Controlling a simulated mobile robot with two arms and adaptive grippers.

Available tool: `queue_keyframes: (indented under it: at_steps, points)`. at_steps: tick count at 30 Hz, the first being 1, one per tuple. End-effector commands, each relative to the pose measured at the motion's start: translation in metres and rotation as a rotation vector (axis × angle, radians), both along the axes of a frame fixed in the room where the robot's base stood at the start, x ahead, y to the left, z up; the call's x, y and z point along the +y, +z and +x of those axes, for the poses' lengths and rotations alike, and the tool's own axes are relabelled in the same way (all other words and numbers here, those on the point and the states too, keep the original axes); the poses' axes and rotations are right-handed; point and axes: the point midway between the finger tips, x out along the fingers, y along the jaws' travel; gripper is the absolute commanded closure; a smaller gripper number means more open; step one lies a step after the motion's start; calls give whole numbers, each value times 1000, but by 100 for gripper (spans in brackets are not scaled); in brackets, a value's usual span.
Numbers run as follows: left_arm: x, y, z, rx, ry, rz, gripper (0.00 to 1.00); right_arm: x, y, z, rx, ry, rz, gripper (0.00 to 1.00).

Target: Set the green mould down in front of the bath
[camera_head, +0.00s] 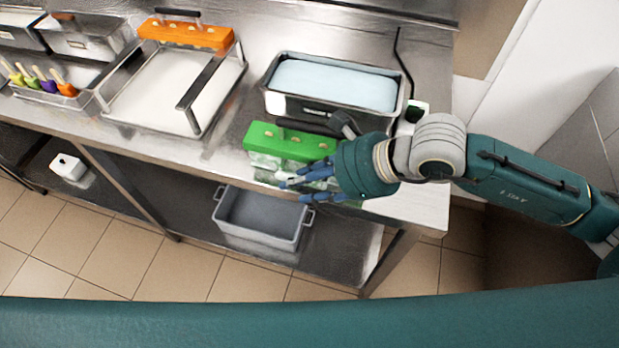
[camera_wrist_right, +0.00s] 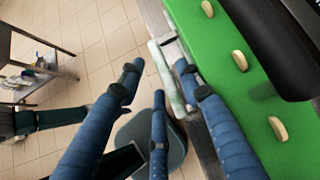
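The green mould (camera_head: 290,142) has a green top with several stick ends and a pale lower body. It sits on the steel counter just in front of the bath (camera_head: 335,107), a steel tub of pale blue liquid. Its green top also shows at the right of the right wrist view (camera_wrist_right: 238,85). My right gripper (camera_head: 308,180) is at the mould's front right side. My left gripper is not in view.
A white-filled tray with a raised handle (camera_head: 165,88) and an orange mould (camera_head: 186,34) stand to the left. A tray of coloured pops (camera_head: 45,85) is farther left. A grey bin (camera_head: 258,217) is on the lower shelf. Narrow bare counter (camera_head: 410,205) lies at the front right.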

Motion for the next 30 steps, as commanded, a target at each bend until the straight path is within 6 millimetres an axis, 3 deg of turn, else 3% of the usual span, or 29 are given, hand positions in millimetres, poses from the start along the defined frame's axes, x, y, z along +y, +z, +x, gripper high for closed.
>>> queue_keyframes:
  at_steps: [5, 18, 30]
  points:
    - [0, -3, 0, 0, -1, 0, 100, -12, 11, -2, -4, -3, -1, 64]
    - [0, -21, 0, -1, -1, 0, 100, -70, 73, -23, -4, -4, -2, 64]
    - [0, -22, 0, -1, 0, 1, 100, -80, 86, -29, -2, 1, -1, 64]
